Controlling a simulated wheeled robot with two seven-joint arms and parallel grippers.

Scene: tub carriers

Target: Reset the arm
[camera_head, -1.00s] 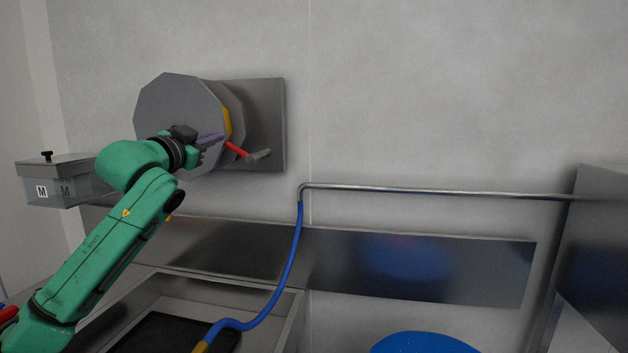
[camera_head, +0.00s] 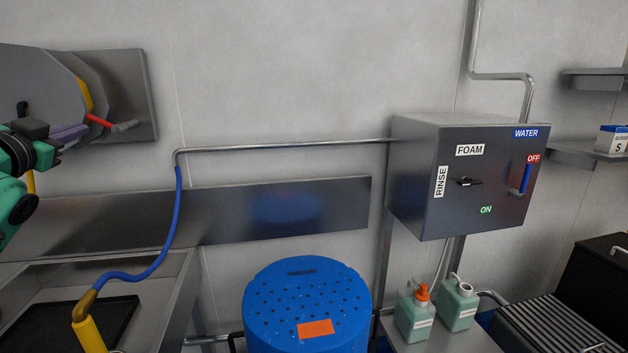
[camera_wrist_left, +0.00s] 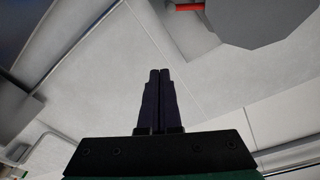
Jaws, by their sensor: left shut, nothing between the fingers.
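My left gripper (camera_head: 70,135) is at the left edge of the head view, in front of the grey hose reel (camera_head: 48,90) on the wall. Its dark fingers also show in the left wrist view (camera_wrist_left: 158,74), pressed together with nothing between them. The reel's red crank (camera_head: 98,121) with a grey grip shows just right of the fingertips in the head view. Whether the fingers touch the reel cannot be told. Most of my left arm is cut off by the frame edge. My right gripper is in no view.
A blue perforated drum (camera_head: 305,310) stands at the lower middle. A grey control box (camera_head: 420,190) labelled FOAM, RINSE and WATER hangs on the right, with green jugs (camera_head: 458,303) below. A blue hose (camera_head: 170,235) runs down to a sink (camera_head: 165,290). Open air lies before the wall.

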